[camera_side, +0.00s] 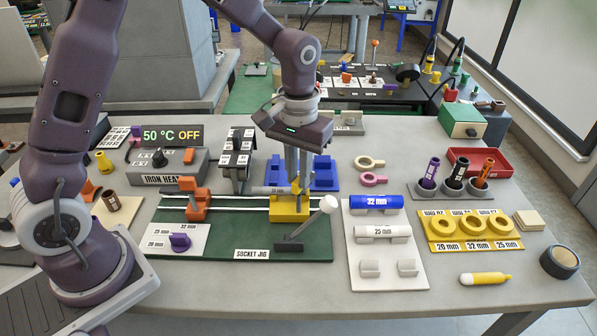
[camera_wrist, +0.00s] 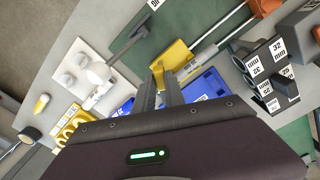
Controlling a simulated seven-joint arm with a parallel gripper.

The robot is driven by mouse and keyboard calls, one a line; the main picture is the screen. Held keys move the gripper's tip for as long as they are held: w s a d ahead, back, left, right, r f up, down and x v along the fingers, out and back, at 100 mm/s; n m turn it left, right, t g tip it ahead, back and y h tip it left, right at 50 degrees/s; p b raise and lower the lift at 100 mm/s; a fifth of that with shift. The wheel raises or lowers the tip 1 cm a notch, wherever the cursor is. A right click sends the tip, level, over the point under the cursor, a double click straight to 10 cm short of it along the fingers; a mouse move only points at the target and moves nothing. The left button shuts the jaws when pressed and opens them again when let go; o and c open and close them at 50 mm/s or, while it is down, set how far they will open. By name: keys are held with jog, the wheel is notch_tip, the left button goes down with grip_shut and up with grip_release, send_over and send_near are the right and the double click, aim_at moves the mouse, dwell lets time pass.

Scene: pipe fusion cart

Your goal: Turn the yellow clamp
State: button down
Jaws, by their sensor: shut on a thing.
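The yellow clamp (camera_side: 289,211) stands on the green socket jig board (camera_side: 240,242), over the white rails. My gripper (camera_side: 297,182) points down at it, with its fingers shut on the clamp's upper part. The fingertips hide much of that part. In the wrist view the yellow clamp (camera_wrist: 175,56) shows just beyond my gripper's fingers (camera_wrist: 160,82). A grey piece with a label (camera_side: 270,190) lies beside the fingers at the clamp's top. An orange clamp (camera_side: 197,204) stands on the left of the board.
A white-knobbed lever (camera_side: 327,205) rises at the board's right edge, close to the clamp. A blue block (camera_side: 323,175) is behind. A white panel with a blue pipe (camera_side: 376,204) and a white pipe (camera_side: 383,233) is to the right.

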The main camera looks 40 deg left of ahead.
aim_at(298, 179)
jog(key=m, duration=0.6)
jog(key=shift+m, duration=0.3)
jog(key=m, duration=0.5)
jog(key=shift+m, duration=0.4)
jog(key=c, duration=1.4)
grip_release()
notch_tip(298, 179, up, 7)
jog(key=shift+r, duration=0.1)
